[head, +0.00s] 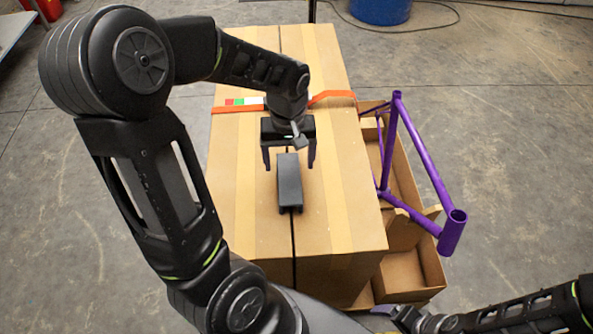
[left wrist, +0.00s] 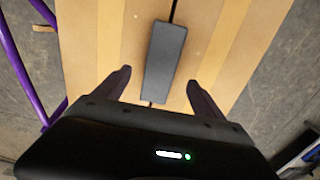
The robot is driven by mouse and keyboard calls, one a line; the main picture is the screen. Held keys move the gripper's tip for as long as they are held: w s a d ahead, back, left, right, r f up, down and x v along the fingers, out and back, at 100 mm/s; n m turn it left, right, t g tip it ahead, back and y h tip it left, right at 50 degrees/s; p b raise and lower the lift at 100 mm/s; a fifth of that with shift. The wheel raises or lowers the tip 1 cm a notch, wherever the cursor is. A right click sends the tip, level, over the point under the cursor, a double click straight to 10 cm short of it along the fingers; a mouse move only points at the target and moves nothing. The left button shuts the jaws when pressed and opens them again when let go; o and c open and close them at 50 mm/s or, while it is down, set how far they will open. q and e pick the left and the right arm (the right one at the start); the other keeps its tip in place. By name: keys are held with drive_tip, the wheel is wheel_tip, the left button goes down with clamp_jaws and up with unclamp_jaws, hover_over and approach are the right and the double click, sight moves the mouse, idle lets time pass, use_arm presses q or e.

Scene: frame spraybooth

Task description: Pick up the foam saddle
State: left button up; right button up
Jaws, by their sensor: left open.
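The foam saddle (head: 290,184) is a dark grey block lying on top of a large cardboard box (head: 345,215), over the dark seam down its middle. My left gripper (head: 289,165) is open above the box at the saddle's far end. In the left wrist view the saddle (left wrist: 165,60) lies ahead of and partly between the two spread fingers (left wrist: 157,92), with a gap on each side. No contact between fingers and saddle shows.
A purple bicycle frame (head: 424,165) stands in an open cardboard carton (head: 432,268) right of the box. An orange strap (head: 331,96) crosses the box behind my gripper. A blue drum (head: 380,8) stands at the back. Concrete floor lies open at right.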

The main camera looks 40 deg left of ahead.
sight(289, 177)
use_arm(q)
drive_tip(key=shift+s, duration=0.1)
wheel_tip(289, 177, down, 2)
drive_tip(key=shift+f, duration=0.3)
drive_tip(key=shift+f, duration=0.15)
wheel_tip(289, 177, down, 5)
drive_tip(key=shift+a+p, duration=0.1)
drive_tip(key=shift+p, duration=0.5)
drive_tip(key=shift+c, duration=0.6)
drive_tip(key=c, duration=1.3)
